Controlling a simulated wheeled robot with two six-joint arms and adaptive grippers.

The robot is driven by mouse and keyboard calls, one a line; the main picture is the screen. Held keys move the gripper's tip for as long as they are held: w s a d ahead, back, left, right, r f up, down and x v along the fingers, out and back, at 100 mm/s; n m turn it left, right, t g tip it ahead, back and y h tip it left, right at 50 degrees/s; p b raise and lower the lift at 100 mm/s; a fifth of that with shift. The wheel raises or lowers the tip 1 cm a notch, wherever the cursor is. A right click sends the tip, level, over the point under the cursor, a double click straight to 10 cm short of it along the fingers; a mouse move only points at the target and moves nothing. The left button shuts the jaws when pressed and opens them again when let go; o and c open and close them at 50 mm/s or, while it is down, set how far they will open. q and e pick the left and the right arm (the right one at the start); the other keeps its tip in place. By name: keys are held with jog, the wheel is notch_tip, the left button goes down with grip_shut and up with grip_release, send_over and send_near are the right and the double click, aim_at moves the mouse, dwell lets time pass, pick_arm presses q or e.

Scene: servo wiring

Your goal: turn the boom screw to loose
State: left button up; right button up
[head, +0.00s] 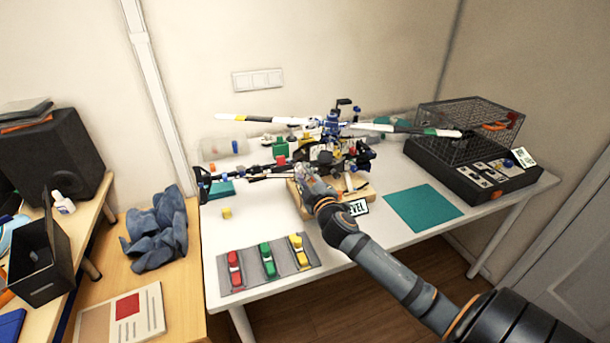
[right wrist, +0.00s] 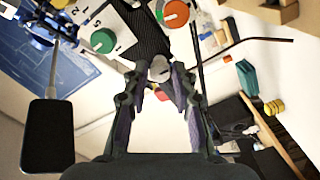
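A model helicopter (head: 330,127) with a blue rotor hub stands on a wooden base (head: 365,192) at the back of the white table, its dark tail boom (head: 243,172) reaching left. My right gripper (head: 308,172) is at the helicopter's near side, low by the boom's root. In the right wrist view its fingers (right wrist: 160,78) converge, with a small grey rounded piece (right wrist: 159,68) between or just beyond the tips; I cannot tell whether they touch it. I cannot make out the boom screw for certain. My left gripper is not in view.
A grey tray (head: 267,263) with coloured pieces, a teal mat (head: 423,208) and a black caged box (head: 470,152) share the table. A yellow block (head: 227,213) lies left.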

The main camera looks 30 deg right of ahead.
grip_shut()
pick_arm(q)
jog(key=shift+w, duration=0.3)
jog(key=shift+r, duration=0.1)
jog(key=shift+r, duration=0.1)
pick_arm(e)
jog(key=n+p, duration=0.3)
jog(key=n, duration=0.2)
jog(key=shift+p, duration=0.4)
jog(key=n+p, duration=0.3)
jog(key=n, duration=0.2)
jog(key=shift+r+n, duration=0.1)
jog(key=shift+n, duration=0.3)
pick_arm(q)
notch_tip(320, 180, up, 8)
jog(key=p, duration=0.2)
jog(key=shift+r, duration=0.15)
pick_arm(e)
jog(key=shift+n, duration=1.9)
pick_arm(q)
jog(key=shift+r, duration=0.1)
pick_arm(e)
jog(key=shift+n, duration=0.3)
